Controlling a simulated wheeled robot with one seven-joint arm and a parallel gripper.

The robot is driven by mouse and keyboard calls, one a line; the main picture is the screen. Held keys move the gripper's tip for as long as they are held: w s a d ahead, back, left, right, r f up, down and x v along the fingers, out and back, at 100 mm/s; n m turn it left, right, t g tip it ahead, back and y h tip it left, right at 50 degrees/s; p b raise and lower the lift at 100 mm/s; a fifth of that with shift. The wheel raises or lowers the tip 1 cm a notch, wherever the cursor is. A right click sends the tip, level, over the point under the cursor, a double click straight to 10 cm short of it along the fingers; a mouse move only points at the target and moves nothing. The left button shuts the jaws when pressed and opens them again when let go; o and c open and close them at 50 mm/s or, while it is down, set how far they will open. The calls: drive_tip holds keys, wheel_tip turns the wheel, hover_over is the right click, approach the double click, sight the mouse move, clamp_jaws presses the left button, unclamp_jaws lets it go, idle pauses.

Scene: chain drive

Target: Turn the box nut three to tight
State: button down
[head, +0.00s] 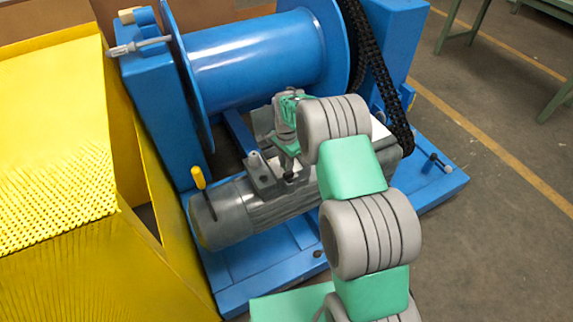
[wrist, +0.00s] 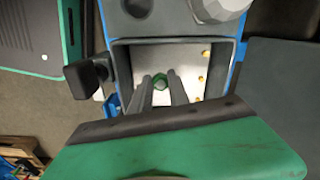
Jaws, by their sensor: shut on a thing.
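The fingertips are shut on the nut, one on each side. I take this to be box nut three, but no label shows. In the head view, my gripper (head: 288,176) points down at the top of the grey motor (head: 245,210). The nut is hidden there by my arm.
Several brass-coloured spots (wrist: 202,80) lie along the box's right side. A black knob (wrist: 84,77) stands just left of the box. A blue drum (head: 260,58), a black chain (head: 372,65) and a yellow guard (head: 60,170) surround the motor.

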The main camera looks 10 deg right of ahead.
drive_tip(key=shift+w+r+m, duration=0.15)
drive_tip(key=shift+r+m, duration=0.05)
drive_tip(key=shift+m, duration=0.6)
drive_tip(key=c, duration=1.6)
unclamp_jaws()
drive_tip(key=o, duration=0.4)
drive_tip(key=shift+c, duration=0.2)
drive_tip(key=shift+f, duration=0.1)
wheel_tip(320, 180, up, 8)
drive_tip(key=shift+f+p, duration=0.1)
drive_tip(key=shift+p, duration=0.35)
